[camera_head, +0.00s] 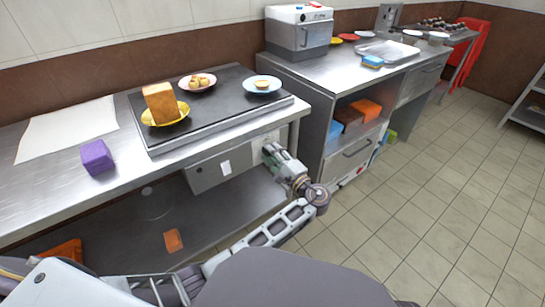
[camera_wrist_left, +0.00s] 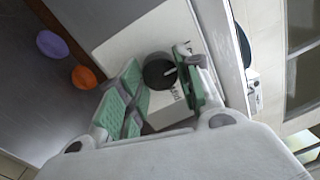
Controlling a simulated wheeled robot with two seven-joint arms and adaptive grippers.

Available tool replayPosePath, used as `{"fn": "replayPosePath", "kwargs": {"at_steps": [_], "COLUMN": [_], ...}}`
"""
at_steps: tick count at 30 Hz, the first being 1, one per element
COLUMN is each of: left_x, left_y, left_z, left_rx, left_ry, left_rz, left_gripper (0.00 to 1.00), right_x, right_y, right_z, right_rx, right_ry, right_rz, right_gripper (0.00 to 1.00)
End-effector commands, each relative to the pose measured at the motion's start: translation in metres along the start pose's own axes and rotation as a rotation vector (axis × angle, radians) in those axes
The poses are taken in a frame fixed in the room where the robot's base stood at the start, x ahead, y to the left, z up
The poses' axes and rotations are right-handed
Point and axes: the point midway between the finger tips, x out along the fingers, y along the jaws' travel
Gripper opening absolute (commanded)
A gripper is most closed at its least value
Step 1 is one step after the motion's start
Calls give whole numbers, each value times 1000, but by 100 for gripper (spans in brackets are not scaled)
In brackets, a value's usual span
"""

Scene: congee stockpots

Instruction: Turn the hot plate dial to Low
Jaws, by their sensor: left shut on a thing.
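The hot plate (camera_head: 215,112) is a wide dark slab on the steel counter, with a pale front panel (camera_head: 238,160) below it. My left gripper (camera_head: 271,152) is at the right part of that panel and hides the dial in the head view. In the left wrist view the dial (camera_wrist_left: 157,75) is a round black knob with a white mark. My right gripper is not in view.
On the hot plate stand a yellow plate (camera_head: 178,120) with a bread block (camera_head: 160,103), a plate of rolls (camera_head: 197,82) and a light blue plate (camera_head: 262,90). A purple block (camera_head: 97,157) lies at left. Tiled floor (camera_head: 400,230) is clear at right.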

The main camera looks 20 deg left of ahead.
Motion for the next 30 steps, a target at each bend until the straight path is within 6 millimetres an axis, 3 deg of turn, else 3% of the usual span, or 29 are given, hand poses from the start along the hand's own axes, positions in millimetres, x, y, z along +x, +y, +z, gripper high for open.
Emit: {"fn": "replayPosePath", "kwargs": {"at_steps": [17,18,22,30], "left_x": [-1,-1,0,0], "left_y": [2,2,2,1], "left_z": [0,0,0,0], "left_rx": [-40,-40,-40,-41], "left_ry": [-1,-1,-1,-2], "left_rz": [5,4,4,2], "left_gripper": [11,38,55,57], "right_x": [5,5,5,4], "right_y": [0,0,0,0], "right_z": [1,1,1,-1], "right_rx": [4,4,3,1], "right_ry": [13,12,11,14], "right_rz": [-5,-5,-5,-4], "right_gripper": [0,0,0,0]}}
